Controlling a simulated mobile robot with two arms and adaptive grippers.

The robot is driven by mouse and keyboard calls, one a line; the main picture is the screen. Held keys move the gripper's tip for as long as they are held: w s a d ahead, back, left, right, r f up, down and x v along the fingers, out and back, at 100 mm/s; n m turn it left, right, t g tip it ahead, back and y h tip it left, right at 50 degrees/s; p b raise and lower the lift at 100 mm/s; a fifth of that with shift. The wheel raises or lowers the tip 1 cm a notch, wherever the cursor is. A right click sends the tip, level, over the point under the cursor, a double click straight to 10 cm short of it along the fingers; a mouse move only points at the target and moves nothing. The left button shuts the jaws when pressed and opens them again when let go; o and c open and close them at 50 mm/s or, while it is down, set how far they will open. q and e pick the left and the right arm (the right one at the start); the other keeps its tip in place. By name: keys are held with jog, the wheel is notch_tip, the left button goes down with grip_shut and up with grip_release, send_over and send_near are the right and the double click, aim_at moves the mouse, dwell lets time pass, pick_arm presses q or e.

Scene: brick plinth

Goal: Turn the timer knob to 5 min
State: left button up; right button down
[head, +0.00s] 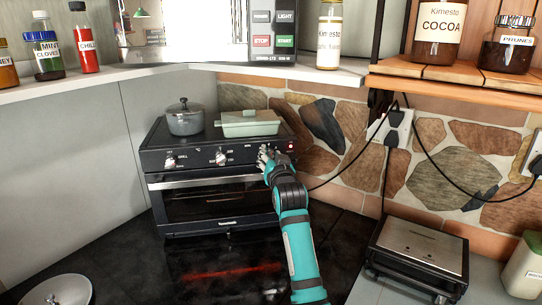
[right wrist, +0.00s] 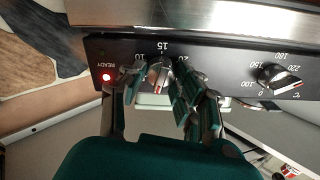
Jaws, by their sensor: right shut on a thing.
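The timer knob (right wrist: 160,74) shows in the right wrist view, on the black oven panel, with the marks 10, 15 and 20 around it. My right gripper (right wrist: 165,85) has its fingers around this knob and is shut on it. The fingers hide part of the knob, and I cannot tell its exact setting. In the head view my right gripper (head: 267,156) is at the right end of the panel of the small oven (head: 218,195) and hides the timer knob. My left gripper is not in view.
The temperature knob (right wrist: 280,80) and the lit red ready lamp (right wrist: 106,77) flank the timer knob. A grey pot (head: 185,122) and a pale green dish (head: 247,124) stand on the oven. A contact grill (head: 420,250) stands at the right.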

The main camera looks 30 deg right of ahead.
jog(key=m+p, duration=0.1)
jog(key=m, duration=0.3)
jog(key=shift+r+m, duration=0.1)
jog(key=shift+m, duration=0.2)
jog(key=shift+m+p, duration=1.05)
jog(key=shift+m, duration=1.15)
jog(key=c, duration=1)
grip_release()
jog(key=shift+d, duration=0.1)
notch_tip(320, 180, up, 10)
jog(key=shift+f, duration=0.25)
jog(key=shift+r, duration=0.1)
jog(key=shift+c, duration=0.2)
